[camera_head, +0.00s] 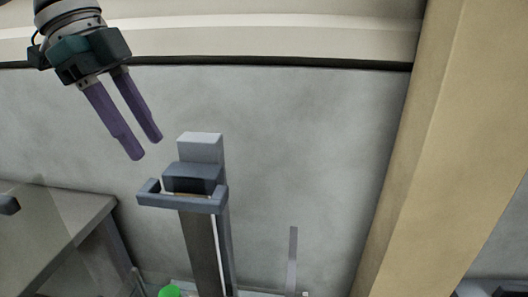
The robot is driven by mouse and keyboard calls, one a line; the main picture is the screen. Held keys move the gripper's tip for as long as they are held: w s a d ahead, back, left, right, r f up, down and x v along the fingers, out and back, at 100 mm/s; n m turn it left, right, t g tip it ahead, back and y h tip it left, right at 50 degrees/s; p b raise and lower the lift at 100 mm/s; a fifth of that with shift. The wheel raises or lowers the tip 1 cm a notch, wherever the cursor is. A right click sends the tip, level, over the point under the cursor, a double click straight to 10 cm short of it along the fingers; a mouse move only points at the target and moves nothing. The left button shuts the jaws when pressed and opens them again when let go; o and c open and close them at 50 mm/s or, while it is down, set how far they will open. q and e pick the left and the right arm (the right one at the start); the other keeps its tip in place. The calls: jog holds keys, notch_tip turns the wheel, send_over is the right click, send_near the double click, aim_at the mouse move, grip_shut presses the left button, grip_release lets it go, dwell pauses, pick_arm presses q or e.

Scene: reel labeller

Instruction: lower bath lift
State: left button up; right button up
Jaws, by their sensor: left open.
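A grey upright column stands near the middle, with a light grey block (200,147) at its top. A blue-grey bracket-like carriage (182,198), which looks like the bath lift, sits high on the column just below that block. My left gripper (147,148) comes in from the upper left, with two purple fingers pointing down and right. It is open and empty, its fingertips apart from the carriage, above and to its left in the picture. My right gripper does not show. The lower end of the column runs out of the picture.
A grey-topped bench or cabinet (55,228) is at the lower left. A green object (169,291) shows at the bottom edge. A thin grey upright bar (292,262) stands right of the column. A wide tan post (440,150) fills the right side. A grey wall stands behind.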

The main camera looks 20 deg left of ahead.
aim_at(176, 197)
pick_arm(q)
jog(key=x, duration=0.3)
jog(key=p+x, duration=0.1)
jog(key=x, duration=0.5)
jog(key=shift+s+f, duration=0.1)
jog(key=shift+s, duration=0.2)
grip_shut()
dwell(0.9)
